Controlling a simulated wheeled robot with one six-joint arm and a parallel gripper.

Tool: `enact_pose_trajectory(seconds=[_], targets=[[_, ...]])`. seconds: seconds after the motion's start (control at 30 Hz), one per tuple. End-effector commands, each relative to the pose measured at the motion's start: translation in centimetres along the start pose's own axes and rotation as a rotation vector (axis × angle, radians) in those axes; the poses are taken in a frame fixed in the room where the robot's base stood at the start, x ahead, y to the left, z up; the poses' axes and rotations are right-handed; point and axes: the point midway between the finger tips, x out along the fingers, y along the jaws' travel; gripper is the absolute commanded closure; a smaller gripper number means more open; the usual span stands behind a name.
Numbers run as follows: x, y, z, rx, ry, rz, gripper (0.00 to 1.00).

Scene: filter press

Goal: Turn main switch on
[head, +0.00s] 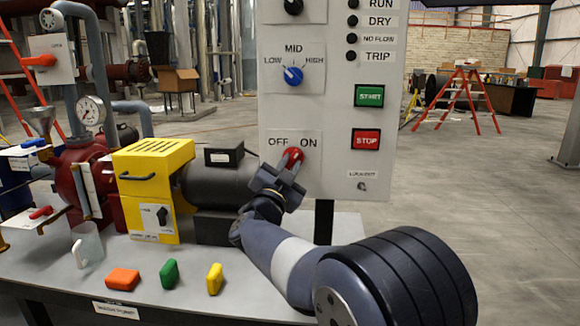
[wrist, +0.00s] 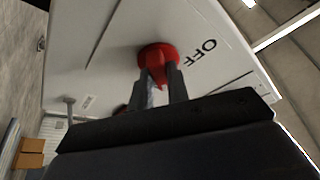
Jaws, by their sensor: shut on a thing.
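The main switch is a red rotary knob (head: 292,156) low on the white control panel, under the OFF and ON labels. In the wrist view the red knob (wrist: 157,54) is close, with OFF to its right; the ON label is not seen there. My gripper (head: 284,170) is at the knob, and its two fingers (wrist: 160,86) are shut on the knob's red grip from both sides. The fingers cover part of the knob in the head view, so I cannot tell clearly which label it points to.
Above the switch is a blue speed knob (head: 292,76). To its right are the green START button (head: 368,95), red STOP button (head: 366,140) and a LOCKOUT fitting (head: 361,185). A yellow pump guard (head: 150,170) stands left on the grey bench (head: 140,285), with several small coloured pieces in front.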

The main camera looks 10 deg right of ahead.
Motion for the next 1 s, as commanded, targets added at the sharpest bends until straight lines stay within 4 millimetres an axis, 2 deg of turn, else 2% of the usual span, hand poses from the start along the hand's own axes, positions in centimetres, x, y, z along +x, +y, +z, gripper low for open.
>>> enact_pose_trajectory(seconds=[0.4,0.93,0.97,1.0], targets=[[0.05,-0.24,-0.05,0.169,0.000,0.069,1.00],[0.04,-0.22,-0.06,0.192,0.000,0.078,1.00],[0.04,-0.22,-0.06,0.192,0.000,0.078,0.83],[0.04,-0.22,-0.06,0.192,0.000,0.078,0.80]])
